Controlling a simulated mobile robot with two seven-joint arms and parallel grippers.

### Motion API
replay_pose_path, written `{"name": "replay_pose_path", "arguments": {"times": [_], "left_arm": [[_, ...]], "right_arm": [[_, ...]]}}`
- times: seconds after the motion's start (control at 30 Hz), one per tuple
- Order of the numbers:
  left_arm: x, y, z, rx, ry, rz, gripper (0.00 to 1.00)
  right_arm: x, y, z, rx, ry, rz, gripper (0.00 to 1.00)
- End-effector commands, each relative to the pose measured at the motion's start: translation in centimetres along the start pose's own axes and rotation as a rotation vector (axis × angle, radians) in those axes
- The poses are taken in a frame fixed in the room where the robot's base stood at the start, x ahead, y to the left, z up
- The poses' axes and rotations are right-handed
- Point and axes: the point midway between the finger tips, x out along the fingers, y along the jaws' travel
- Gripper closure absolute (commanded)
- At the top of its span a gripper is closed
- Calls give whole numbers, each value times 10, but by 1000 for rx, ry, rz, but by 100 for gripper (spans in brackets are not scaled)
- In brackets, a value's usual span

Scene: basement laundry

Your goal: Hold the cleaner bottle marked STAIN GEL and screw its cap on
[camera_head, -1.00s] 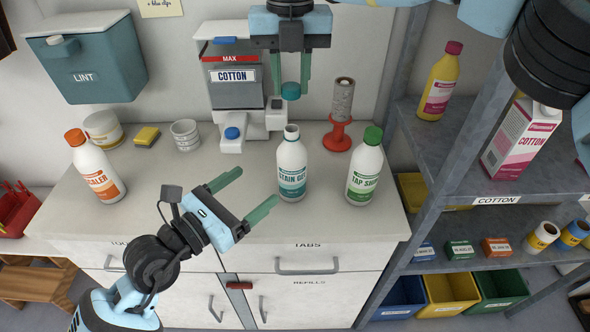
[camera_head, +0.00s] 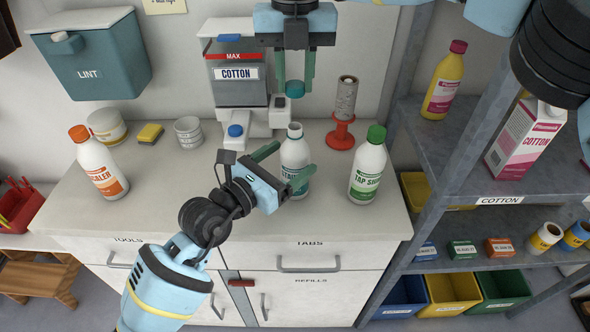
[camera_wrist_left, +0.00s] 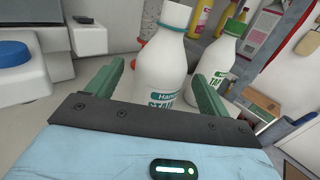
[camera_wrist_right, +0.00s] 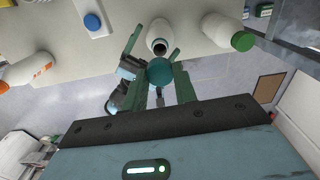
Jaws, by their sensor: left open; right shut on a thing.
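The STAIN GEL bottle (camera_head: 294,156), white with a teal label and no cap on its neck, stands upright on the counter. It also shows in the left wrist view (camera_wrist_left: 162,66), and its open mouth faces the right wrist view (camera_wrist_right: 159,47). My left gripper (camera_head: 288,165) is open, with one finger on each side of the bottle; contact cannot be told. My right gripper (camera_head: 295,86) is shut on the teal cap (camera_head: 295,89), holding it above the bottle. The cap also shows in the right wrist view (camera_wrist_right: 161,72).
A green-capped TAP bottle (camera_head: 367,170) stands close to the right. An orange-capped bottle (camera_head: 98,165) stands at the left. Behind are a red stand with a roll (camera_head: 342,132) and the COTTON dispenser (camera_head: 238,85). The counter's left middle is clear.

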Motion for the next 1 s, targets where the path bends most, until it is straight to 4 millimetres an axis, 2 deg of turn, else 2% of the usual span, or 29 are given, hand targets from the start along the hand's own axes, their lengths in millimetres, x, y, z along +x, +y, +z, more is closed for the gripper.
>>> {"name": "replay_pose_path", "arguments": {"times": [0.2,0.6,0.67,1.0], "left_arm": [[21,0,0,1,0,0,20],[26,0,0,1,1,0,20],[26,0,0,1,1,0,26],[25,0,0,1,1,0,71]], "right_arm": [[0,0,0,0,0,0,93],[0,0,0,0,0,0,93],[0,0,0,0,0,0,93],[0,0,0,0,0,0,93]]}}
